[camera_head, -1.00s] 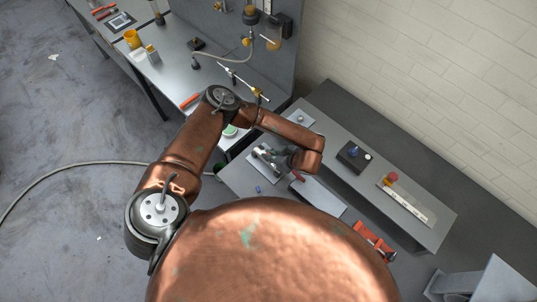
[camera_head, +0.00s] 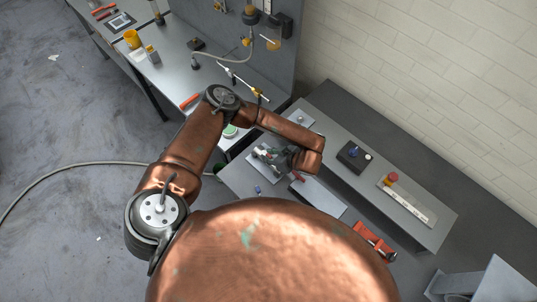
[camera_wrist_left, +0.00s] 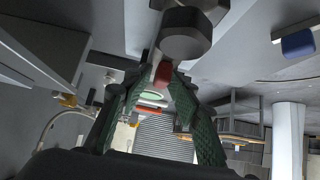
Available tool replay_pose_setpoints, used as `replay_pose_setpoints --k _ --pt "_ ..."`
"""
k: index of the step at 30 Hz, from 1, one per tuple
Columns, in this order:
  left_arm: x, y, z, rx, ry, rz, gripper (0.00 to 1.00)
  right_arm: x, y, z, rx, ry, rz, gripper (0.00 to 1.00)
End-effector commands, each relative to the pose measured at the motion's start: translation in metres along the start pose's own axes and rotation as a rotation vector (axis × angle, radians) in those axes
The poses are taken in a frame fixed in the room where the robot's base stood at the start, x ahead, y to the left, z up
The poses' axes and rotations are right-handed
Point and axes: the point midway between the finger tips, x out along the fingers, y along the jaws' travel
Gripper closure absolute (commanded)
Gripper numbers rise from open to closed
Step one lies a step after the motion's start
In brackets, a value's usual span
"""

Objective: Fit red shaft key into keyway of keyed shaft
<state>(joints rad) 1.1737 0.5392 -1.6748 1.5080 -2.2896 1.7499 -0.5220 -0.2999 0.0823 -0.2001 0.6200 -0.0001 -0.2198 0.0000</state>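In the left wrist view, the two green textured fingers of my left gripper (camera_wrist_left: 160,88) close in on a small red key (camera_wrist_left: 162,74), which sits between their tips. A dark grey cylinder end (camera_wrist_left: 186,38), apparently the keyed shaft, is right beside the red key; whether they touch I cannot tell. The keyway is not visible. In the head view my left gripper (camera_head: 268,154) is over the grey bench, partly covered by my wrist; the key and shaft are too small to make out there. My right gripper is not in view.
A small blue block (camera_head: 257,190) lies on the bench; it also shows in the left wrist view (camera_wrist_left: 298,43). A dark box with a blue knob (camera_head: 353,155) and a red button (camera_head: 392,178) stand on the raised shelf.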

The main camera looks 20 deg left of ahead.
Motion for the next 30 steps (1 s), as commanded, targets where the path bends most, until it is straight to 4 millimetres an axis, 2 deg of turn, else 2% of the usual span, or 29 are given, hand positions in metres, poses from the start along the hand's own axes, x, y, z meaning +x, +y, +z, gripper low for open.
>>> replay_pose_setpoints --k 7,11,24,30 --pt "0.000 -0.002 0.004 0.004 -0.007 -0.001 0.69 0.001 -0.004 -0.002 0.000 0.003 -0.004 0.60" --pt "-0.011 -0.001 0.004 0.006 -0.008 0.000 0.69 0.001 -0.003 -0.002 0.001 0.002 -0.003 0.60" --pt "-0.096 0.000 0.001 0.002 -0.001 0.003 0.69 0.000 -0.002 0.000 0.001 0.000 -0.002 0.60" --pt "-0.117 0.000 0.000 0.000 0.000 0.001 0.69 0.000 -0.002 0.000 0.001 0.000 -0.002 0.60"
